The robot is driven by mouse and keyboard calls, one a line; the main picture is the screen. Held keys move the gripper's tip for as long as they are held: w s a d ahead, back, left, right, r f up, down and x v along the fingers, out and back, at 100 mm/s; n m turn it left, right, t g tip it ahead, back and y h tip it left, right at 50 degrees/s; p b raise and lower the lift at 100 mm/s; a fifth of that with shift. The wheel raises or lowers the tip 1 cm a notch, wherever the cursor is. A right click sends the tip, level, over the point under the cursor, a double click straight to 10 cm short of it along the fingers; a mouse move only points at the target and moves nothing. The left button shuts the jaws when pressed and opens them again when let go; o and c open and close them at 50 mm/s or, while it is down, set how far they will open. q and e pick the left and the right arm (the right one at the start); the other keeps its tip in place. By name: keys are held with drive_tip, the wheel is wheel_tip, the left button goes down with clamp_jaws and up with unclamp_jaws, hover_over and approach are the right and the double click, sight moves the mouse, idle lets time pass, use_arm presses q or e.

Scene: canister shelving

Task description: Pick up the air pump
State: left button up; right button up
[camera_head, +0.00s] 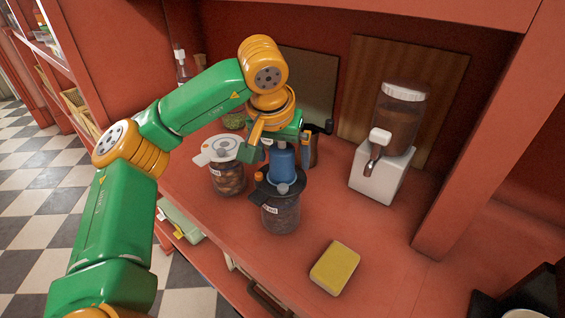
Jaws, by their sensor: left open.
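The air pump (281,161) is a blue upright cylinder in the camera_head view. It appears to stand on the dark lid of a canister (281,215) with dark contents. My left gripper (279,143) is open and right above the pump, with its fingers around or just over the pump's top. The gripper hides that top, and I cannot tell whether the fingers touch it. My right gripper is not in view.
A canister with a white lid (227,178) stands close on the left. A yellow sponge (335,268) lies in front on the red counter (385,265). A white dispenser (381,174) and wooden boards (433,62) are at the back. A red post (470,150) bounds the right side.

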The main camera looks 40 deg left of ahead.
use_arm(q)
drive_tip(key=shift+s+r, duration=0.1)
drive_tip(key=shift+s, duration=0.05)
drive_tip(key=shift+c, duration=1.3)
clamp_jaws()
